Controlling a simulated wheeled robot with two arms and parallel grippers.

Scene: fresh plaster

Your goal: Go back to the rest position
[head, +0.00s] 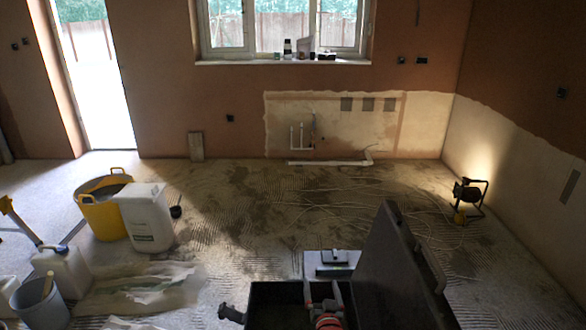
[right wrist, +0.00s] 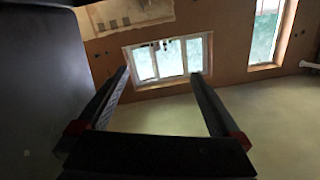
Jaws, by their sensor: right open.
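My right gripper (head: 323,290) shows at the bottom centre of the head view, over the open black case (head: 270,295). Its two fingers are apart with nothing between them. The raised case lid (head: 390,270) stands just to the right of it. In the right wrist view both fingers of the gripper (right wrist: 163,88) are spread and empty, with the window beyond them. A dark flat surface, apparently the lid, fills the left side of that view. The inside of the case is dark and partly hidden.
A grey box with a dark item on top (head: 330,262) stands behind the case. A yellow tub (head: 103,212), a white canister (head: 146,225) and a grey bucket (head: 40,303) stand at left. A lit work lamp (head: 468,195) and loose cable lie at right.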

